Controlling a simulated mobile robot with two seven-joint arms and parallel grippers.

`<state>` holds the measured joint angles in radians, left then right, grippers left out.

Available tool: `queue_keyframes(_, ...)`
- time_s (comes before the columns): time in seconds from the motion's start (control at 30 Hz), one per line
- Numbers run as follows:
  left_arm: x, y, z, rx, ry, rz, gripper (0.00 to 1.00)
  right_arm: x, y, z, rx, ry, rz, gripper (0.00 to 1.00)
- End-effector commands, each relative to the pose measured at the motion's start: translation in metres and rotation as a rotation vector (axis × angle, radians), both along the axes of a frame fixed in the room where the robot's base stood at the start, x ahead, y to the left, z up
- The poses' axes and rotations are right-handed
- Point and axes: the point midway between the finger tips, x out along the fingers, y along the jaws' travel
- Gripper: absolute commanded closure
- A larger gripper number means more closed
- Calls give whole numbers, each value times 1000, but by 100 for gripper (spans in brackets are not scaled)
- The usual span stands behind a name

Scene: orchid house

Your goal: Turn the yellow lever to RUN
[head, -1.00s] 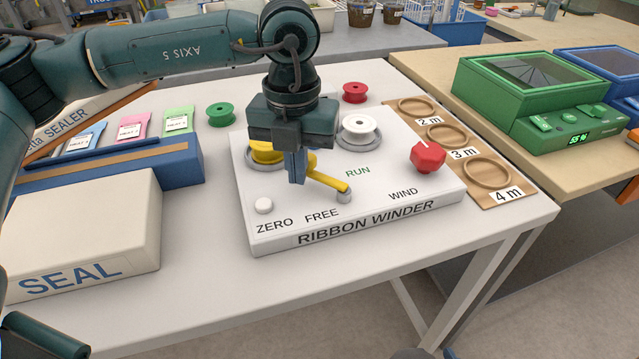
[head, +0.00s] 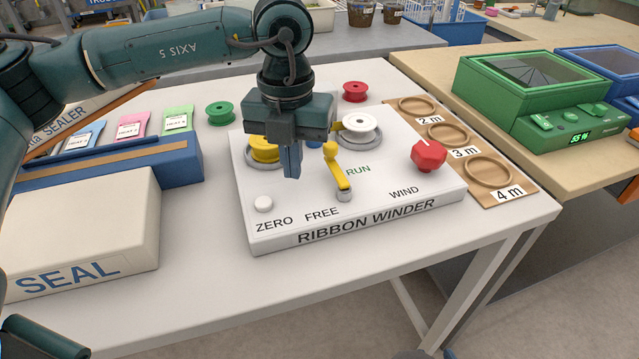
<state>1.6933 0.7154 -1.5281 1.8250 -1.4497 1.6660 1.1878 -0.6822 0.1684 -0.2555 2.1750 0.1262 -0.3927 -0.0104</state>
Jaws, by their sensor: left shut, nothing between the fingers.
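The yellow lever (head: 335,166) stands on the white ribbon winder (head: 390,208). The FREE label (head: 322,214) is in front of the lever, to the left of the pivot. My left gripper (head: 291,176) points down over the panel, left of the lever. Its fingers are shut and empty, with a visible gap between them and the lever. My right gripper is not in view.
On the winder are a yellow spool (head: 264,149), a white spool (head: 361,125), a red knob (head: 428,156) and a white button (head: 263,204). The sealer (head: 85,225) stands to the left. A wooden ring board (head: 465,158) lies to the right. The table front is clear.

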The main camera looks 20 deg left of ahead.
Motion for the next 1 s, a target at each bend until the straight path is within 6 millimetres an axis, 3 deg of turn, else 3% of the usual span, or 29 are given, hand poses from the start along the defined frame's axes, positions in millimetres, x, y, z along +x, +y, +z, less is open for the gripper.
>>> queue_keyframes(0.17, 0, 1, 7, 0, 0, 0, 100, -2, 0, 2, -2, 8, 2, 64)
queue_keyframes(0.83, 0, 0, 75, 0, 0, 0, 100, -2, 1, 45, 1, 5, 2, 64)
queue_keyframes(1.0, 0, 0, 82, 0, 0, 0, 100, -1, 0, 48, 1, 4, 1, 64)
